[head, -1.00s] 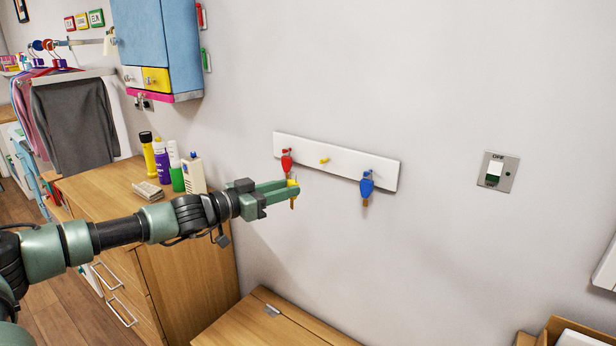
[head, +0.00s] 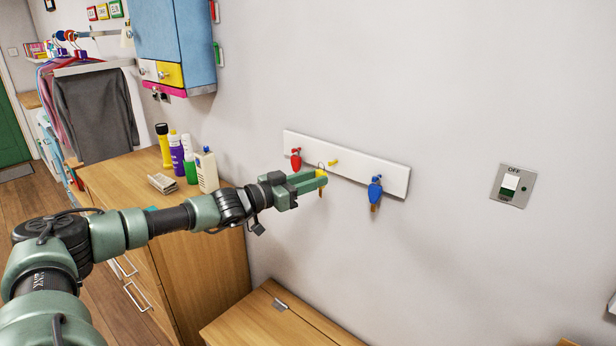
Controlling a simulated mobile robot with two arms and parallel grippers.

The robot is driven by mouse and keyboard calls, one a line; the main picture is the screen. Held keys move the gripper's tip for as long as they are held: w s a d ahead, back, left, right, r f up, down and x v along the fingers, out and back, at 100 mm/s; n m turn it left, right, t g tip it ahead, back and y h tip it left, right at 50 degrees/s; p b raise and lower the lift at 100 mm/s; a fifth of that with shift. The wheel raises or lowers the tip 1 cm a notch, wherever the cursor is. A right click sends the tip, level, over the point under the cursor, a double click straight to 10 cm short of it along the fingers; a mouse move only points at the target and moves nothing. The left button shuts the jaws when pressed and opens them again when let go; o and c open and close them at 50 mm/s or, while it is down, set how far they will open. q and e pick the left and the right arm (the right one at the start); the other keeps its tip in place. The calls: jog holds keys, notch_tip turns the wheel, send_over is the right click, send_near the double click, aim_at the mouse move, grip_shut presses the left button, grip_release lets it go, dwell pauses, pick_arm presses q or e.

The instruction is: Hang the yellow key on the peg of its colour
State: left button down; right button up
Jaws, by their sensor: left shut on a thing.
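My left gripper (head: 312,184) is shut on the yellow key (head: 321,174), which hangs down from between the fingertips with a thin ring above it. The white key rack (head: 396,181) is on the wall behind. The yellow peg (head: 334,163) in its middle is bare and lies just up and right of the held key in the picture. A red key (head: 296,161) hangs on the left peg and a blue key (head: 374,191) on the right peg. I cannot tell the depth between the held key and the rack. My right gripper is not in view.
A wooden chest (head: 207,232) stands at the left with bottles and a yellow torch (head: 164,146) on it. A blue wall cabinet (head: 175,40) hangs above. A lower wooden top (head: 265,318) is below the rack. A switch (head: 513,186) is on the wall at right.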

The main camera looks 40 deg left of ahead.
pick_arm(q)
jog(key=shift+w+p, duration=0.3)
jog(key=shift+w, duration=0.25)
jog(key=shift+a+p+x, duration=0.25)
jog(key=shift+p+x, duration=0.6)
jog(key=shift+x, duration=0.4)
jog(key=shift+w+f+b, duration=0.45)
jog(key=shift+w+f, duration=0.1)
jog(key=shift+w, duration=0.2)
jog(key=c, duration=1)
grip_release()
